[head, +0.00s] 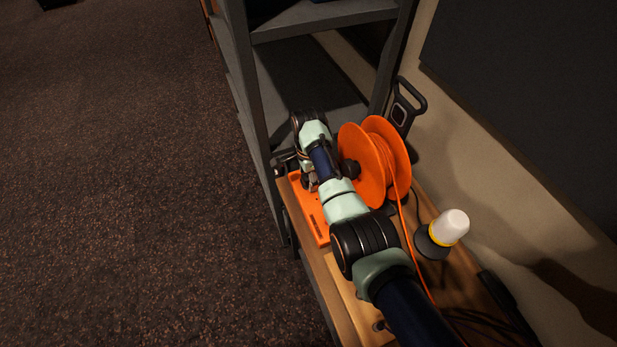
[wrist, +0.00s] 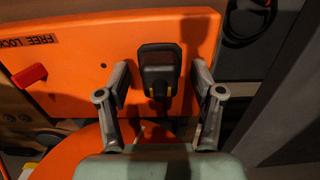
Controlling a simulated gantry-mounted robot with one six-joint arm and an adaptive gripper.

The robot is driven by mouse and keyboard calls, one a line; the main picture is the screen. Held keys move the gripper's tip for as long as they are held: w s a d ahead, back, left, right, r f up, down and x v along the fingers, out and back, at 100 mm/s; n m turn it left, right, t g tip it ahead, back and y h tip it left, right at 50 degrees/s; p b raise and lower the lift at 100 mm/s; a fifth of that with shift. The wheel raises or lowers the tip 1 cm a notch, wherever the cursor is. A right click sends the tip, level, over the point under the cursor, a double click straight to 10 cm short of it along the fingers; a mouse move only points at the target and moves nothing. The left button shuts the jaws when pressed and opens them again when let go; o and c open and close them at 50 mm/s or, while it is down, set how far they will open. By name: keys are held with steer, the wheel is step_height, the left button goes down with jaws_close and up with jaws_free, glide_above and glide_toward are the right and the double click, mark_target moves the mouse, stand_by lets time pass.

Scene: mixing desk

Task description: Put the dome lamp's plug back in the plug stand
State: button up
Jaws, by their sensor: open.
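The dome lamp (head: 447,230) stands upright on the wooden top in the head view, with a white dome, a yellow band and a dark base. My gripper (wrist: 161,82) is open over the orange plate (wrist: 75,55). Between its fingers, in the wrist view, is a dark rounded block (wrist: 158,62) with a grey face and small yellow marks at its lower end. Gaps show on both sides of it. I cannot tell whether this block is the plug or the plug stand. In the head view my arm hides most of the gripper and the block.
An orange cable reel (head: 368,165) stands right beside my arm, its orange cable (head: 411,240) running forward past the lamp. A red lever (wrist: 30,76) sits on the orange plate. A grey shelf rack (head: 245,100) is close on the left. A black looped handle (head: 408,103) stands behind the reel.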

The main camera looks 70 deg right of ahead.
steer(key=shift+c, duration=0.4)
jaws_close()
steer(key=shift+r, duration=0.15)
steer(key=shift+r+p, duration=2.95)
steer(key=shift+p, duration=0.05)
steer(key=shift+f, duration=0.1)
